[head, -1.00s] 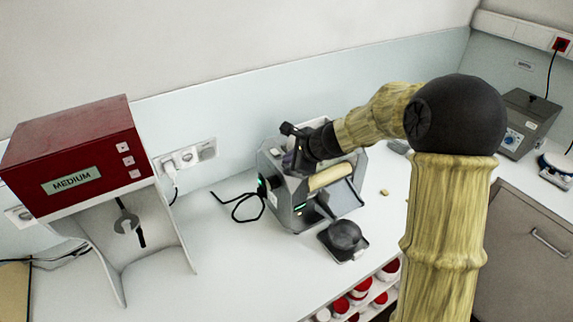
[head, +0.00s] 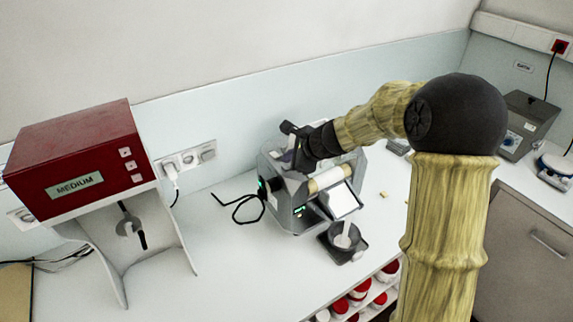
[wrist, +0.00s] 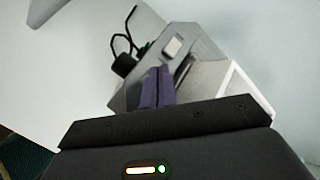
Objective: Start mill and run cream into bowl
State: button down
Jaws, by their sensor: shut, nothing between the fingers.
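The grey mill (head: 284,206) stands on the bench, with a green-lit display (head: 299,211) on its front. Its roller (head: 327,179) looks pale. White cream (head: 342,201) covers the sloping front plate, and a white stream (head: 345,236) runs down from it into the dark bowl (head: 329,243) below. My gripper (head: 288,157) is over the left top of the mill. In the wrist view its purple fingertips (wrist: 158,87) are together and empty, close to the mill's top (wrist: 160,66); I cannot tell if they touch. My wrist hides part of the mill's back.
A red-topped machine labelled MEDIUM (head: 75,165) stands at left. Red and white jars (head: 360,291) sit on a shelf below the bench. A grey device (head: 525,125) stands at far right.

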jog(key=shift+r, duration=0.1)
notch_tip(320, 180, up, 5)
jog(key=p, duration=0.4)
dwell(0.3)
dwell(0.6)
jog(key=shift+s+d+f, duration=0.1)
jog(key=shift+s+f, duration=0.05)
jog(key=shift+f, duration=0.1)
jog(key=s+d+f+n+g+h+b, duration=0.1)
jog(key=s+d+f+n+h, duration=0.1)
jog(key=s+d+n, duration=0.3)
jog(key=s+d+f+n+g+h+b, duration=0.1)
jog(key=s+d+f+n, duration=0.3)
jog(key=s, duration=0.8)
jog(key=s+d+f+n+g+h+b, duration=0.1)
jog(key=s+d+f+n+h, duration=0.1)
jog(key=s+d+n, duration=0.5)
jog(key=shift+s+d+f+n+g+h+b, duration=0.3)
jog(key=shift+s+d+f+n+g+h, duration=0.1)
jog(key=shift+s+n+h, duration=0.6)
jog(key=shift+w, duration=0.1)
